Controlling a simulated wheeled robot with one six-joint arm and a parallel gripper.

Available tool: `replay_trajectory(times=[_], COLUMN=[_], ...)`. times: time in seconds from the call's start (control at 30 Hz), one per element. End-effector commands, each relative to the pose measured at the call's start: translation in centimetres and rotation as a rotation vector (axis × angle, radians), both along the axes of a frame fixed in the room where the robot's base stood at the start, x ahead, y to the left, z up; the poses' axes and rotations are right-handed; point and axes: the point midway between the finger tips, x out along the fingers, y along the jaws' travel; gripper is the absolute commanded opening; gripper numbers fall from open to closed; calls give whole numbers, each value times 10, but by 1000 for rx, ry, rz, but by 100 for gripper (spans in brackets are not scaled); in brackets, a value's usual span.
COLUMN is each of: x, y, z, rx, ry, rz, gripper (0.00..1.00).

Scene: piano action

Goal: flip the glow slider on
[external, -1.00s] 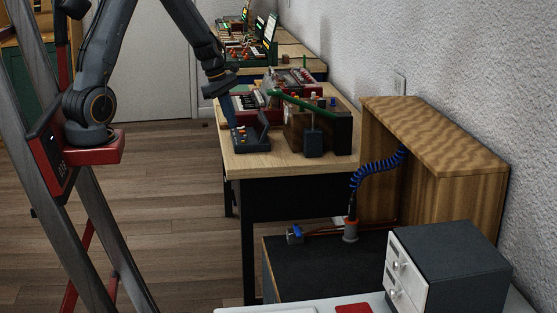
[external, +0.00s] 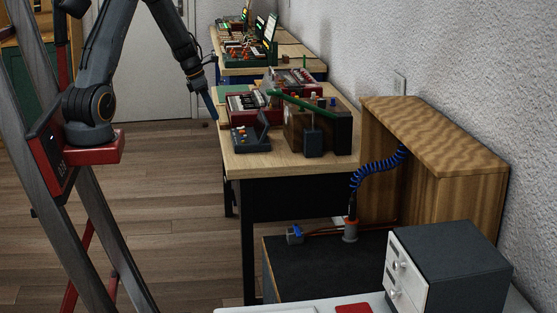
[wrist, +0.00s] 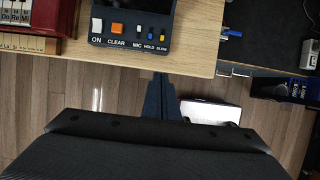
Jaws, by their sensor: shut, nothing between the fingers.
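The box (external: 245,140) stands near the left edge of the wooden desk in the external view. My gripper (wrist: 162,76) is shut and empty. Its tips show below the box, by the desk edge, apart from the slider in the picture. In the external view my gripper (external: 215,115) points down at the desk's left edge.
A red keyboard (wrist: 35,18) stands left of the box. A wooden box with a green bar (external: 303,102) stands right of it on the desk. Bare desk (wrist: 195,45) shows right of the box in the wrist view. Open floor lies before the desk.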

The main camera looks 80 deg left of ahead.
Motion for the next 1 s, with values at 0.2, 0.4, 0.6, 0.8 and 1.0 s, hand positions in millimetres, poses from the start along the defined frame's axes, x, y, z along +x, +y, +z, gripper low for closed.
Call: replay_trajectory(times=[0.2, 0.4, 0.6, 0.8, 1.0], x=[12, 26, 46, 68, 75], y=[-1, -2, -1, -1, 0], z=[-30, -67, -88, -88, -89], rx=[-3, -4, 1, 1, 2], ry=[3, 4, 1, 2, 2], rz=[-3, -3, -6, -4, -2], gripper=[0, 0, 0, 0, 0])
